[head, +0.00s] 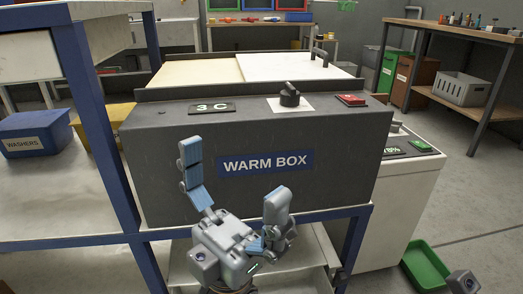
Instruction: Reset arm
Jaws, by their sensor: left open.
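My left gripper (235,170) is open and empty, its blue-padded fingers spread and pointing up. It shows in front of the dark grey warm box (345,165), overlapping the lower part of its front face. I cannot tell whether it touches the box. A small grey part of my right gripper (463,282) shows at the bottom right corner; its fingers are out of the picture. The warm box has a "3 C" display (212,107), a black knob (289,95) on a white plate and a red button (351,99).
The box stands on a blue-framed bench (75,220). A blue "WASHERS" bin (35,133) and a yellow bin (97,130) are at left. A white cabinet (395,215) and a green tray (425,266) are at right. Open floor lies right of the cabinet.

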